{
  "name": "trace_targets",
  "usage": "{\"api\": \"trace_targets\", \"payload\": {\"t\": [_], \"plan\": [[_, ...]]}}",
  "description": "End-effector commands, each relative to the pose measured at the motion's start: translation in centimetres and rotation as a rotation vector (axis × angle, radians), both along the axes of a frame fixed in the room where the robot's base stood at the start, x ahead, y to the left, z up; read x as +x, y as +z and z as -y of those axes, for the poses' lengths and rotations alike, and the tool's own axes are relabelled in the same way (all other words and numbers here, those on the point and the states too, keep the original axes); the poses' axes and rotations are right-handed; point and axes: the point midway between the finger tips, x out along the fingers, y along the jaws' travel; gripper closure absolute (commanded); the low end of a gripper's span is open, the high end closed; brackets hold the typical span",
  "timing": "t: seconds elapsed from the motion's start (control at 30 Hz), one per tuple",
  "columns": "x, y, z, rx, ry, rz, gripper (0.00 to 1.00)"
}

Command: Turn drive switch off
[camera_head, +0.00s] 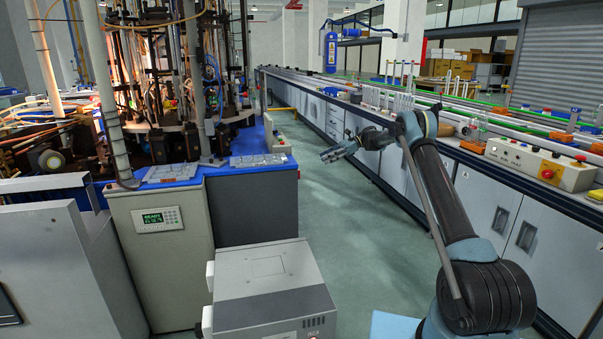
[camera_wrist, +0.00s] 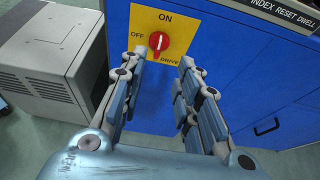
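The drive switch (camera_wrist: 159,41) is a round red knob with a white mark, on a yellow plate (camera_wrist: 178,20) fixed to a blue panel. The plate reads ON at the top, OFF at the left and DRIVE at the lower right. The white mark stands about upright, towards ON. My gripper (camera_wrist: 163,62) is open and empty, facing the panel. The knob shows just beyond the gap between the fingertips, closer to the left finger. I see no contact. In the head view my gripper (camera_head: 328,155) hangs over the aisle; I cannot make out the switch there.
A grey box unit (camera_wrist: 50,55) stands left of the panel, close to the left finger. A label strip (camera_wrist: 275,12) juts out at the upper right. In the head view a long conveyor bench (camera_head: 390,165) runs along the right, and the green aisle floor (camera_head: 345,230) is clear.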

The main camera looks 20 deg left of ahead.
Motion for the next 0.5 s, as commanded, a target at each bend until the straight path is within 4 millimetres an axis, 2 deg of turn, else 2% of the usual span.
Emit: {"api": "trace_targets", "payload": {"t": [0.5], "plan": [[-4.5, -3.5, -7.3, 0.0, 0.002, 0.0, 0.7]]}}
